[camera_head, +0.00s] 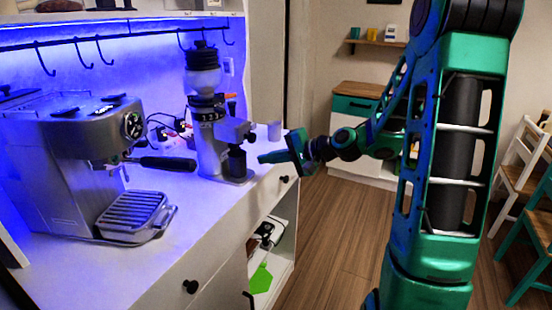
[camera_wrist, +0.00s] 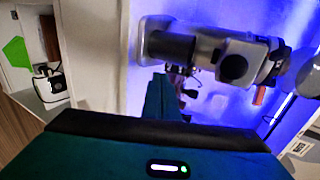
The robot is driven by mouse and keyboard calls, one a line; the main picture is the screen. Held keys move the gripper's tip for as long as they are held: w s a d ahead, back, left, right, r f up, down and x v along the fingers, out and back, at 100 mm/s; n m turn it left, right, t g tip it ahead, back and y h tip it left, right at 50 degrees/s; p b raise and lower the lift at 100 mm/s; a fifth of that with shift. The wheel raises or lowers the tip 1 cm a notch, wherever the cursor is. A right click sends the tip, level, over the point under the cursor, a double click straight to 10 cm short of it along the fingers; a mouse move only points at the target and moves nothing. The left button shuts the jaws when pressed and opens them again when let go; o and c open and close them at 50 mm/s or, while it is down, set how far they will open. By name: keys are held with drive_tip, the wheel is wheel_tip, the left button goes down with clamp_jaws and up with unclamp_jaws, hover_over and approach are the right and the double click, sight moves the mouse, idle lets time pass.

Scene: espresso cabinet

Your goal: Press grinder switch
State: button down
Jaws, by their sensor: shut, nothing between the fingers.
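The grinder (camera_head: 207,130) stands upright on the white counter, with a dark cup-shaped part (camera_head: 237,162) under its front spout. It also shows lying sideways in the wrist view (camera_wrist: 215,48), with a round dark knob (camera_wrist: 234,67) facing me. I cannot tell which part is the switch. My gripper (camera_head: 262,158) is shut and empty, pointing left at the grinder's front. In the wrist view its fingers (camera_wrist: 160,96) reach toward the grinder near the dark cup-shaped part; whether they touch it is not clear.
A silver espresso machine (camera_head: 85,155) with a drip tray (camera_head: 136,212) stands on the counter (camera_head: 190,222) at the left. A portafilter handle (camera_head: 170,163) sticks out between machine and grinder. Chairs (camera_head: 525,160) are at the right.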

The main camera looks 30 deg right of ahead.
drive_tip(key=x, duration=0.3)
drive_tip(key=r+x, duration=0.1)
drive_tip(key=x, duration=0.2)
drive_tip(key=shift+w+a, duration=0.3)
drive_tip(key=shift+w, duration=0.1)
drive_tip(key=shift+a, duration=0.1)
drive_tip(key=shift+r, duration=0.75)
drive_tip(key=shift+s+d, duration=0.25)
drive_tip(key=s+d+r, duration=0.1)
drive_tip(key=s+d, duration=0.6)
drive_tip(key=s, duration=0.3)
drive_tip(key=shift+s+d+r, duration=0.2)
drive_tip(key=shift+s+d, duration=0.05)
drive_tip(key=shift+d, duration=0.1)
